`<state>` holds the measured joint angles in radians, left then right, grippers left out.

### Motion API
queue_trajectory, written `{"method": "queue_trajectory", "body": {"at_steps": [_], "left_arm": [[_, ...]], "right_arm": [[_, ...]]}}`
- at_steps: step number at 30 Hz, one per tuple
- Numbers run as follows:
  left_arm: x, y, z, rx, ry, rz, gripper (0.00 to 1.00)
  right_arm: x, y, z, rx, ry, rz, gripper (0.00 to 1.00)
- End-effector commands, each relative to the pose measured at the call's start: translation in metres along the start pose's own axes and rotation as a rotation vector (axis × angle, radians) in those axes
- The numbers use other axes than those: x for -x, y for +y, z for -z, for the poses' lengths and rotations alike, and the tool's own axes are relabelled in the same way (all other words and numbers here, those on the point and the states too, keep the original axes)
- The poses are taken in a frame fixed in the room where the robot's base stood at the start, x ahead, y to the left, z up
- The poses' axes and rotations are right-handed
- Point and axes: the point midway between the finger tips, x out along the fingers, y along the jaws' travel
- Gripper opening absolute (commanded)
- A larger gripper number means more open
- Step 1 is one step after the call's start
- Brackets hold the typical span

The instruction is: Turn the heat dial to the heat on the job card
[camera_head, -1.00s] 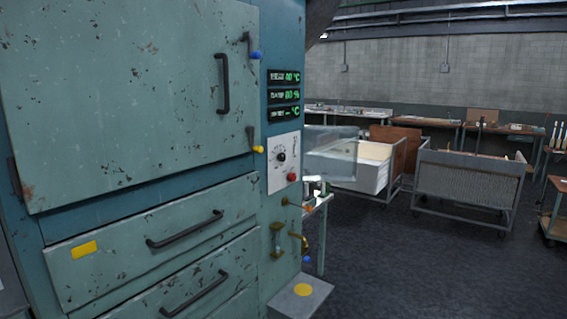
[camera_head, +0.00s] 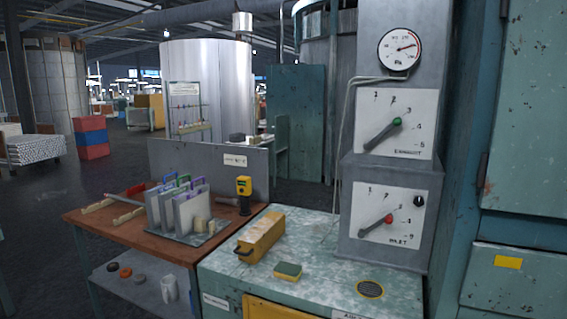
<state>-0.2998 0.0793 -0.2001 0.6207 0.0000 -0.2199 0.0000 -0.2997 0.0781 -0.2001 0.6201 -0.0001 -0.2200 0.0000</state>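Neither of my grippers is in view. A grey column at the right carries two white scale plates with levers. The upper plate (camera_head: 418,100) has a dark lever with a green knob (camera_head: 397,122), slanting up to the right; its label looks like "EXHAUST". The lower plate (camera_head: 405,236) has a lever with a red knob (camera_head: 388,219), also slanting up to the right; its label looks like "INLET". Neither is clearly marked as a heat dial. I cannot make out a job card. The oven's panel with a small dial, seen earlier, is out of view.
A speckled bench (camera_head: 325,272) holds a yellow toolbox (camera_head: 262,236), a sponge (camera_head: 288,270) and a round grille (camera_head: 370,289). A wooden table (camera_head: 135,229) with a rack of panels stands left. The oven (camera_head: 530,110) edges the right. Open floor lies far left.

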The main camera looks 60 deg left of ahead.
Motion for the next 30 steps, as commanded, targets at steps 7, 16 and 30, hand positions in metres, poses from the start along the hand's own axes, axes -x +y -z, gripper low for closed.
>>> {"method": "queue_trajectory", "body": {"at_steps": [7,16,30], "left_arm": [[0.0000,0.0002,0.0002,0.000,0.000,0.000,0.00],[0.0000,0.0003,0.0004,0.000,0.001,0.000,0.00],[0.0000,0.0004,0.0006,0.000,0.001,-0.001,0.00]], "right_arm": [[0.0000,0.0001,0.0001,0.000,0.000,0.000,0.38],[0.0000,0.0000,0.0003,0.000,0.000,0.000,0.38],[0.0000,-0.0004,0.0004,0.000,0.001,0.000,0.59]]}}
